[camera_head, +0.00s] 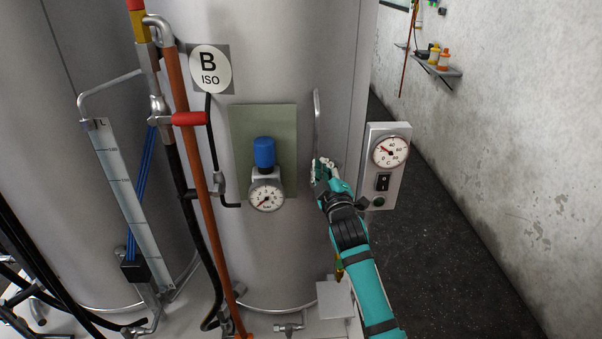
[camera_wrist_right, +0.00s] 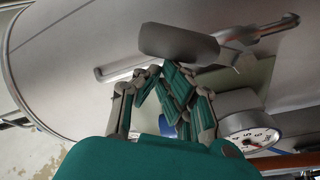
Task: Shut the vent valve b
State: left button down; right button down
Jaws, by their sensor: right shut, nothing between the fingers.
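A thin upright metal pipe (camera_head: 317,110) runs down the face of the tank labelled B (camera_head: 330,60). My right gripper (camera_head: 325,166) is at its lower end, shut and empty, and hides what is there. In the right wrist view a dark grey bar-like handle (camera_wrist_right: 180,43) crosses a metal pipe (camera_wrist_right: 262,29); it looks like the vent valve, though no label shows on it. The shut fingers (camera_wrist_right: 170,75) are right beside the handle. I cannot tell whether they touch it. My left gripper is out of view.
A pressure gauge (camera_head: 266,195) with a blue cap (camera_head: 264,152) is left of my right gripper. A temperature box (camera_head: 396,135) stands close on its right. A red-handled valve (camera_head: 190,118) is further left. Dark floor (camera_head: 430,240) lies free at the right.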

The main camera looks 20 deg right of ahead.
jog(key=s+d+f+m+h+b, duration=0.1)
jog(key=d+f+m, duration=0.3)
jog(key=m, duration=0.8)
jog(key=shift+s+d+f+h+b, duration=0.35)
jog(key=shift+d+h+b, duration=0.25)
jog(key=shift+d+b, duration=0.35)
jog(key=shift+d, duration=0.15)
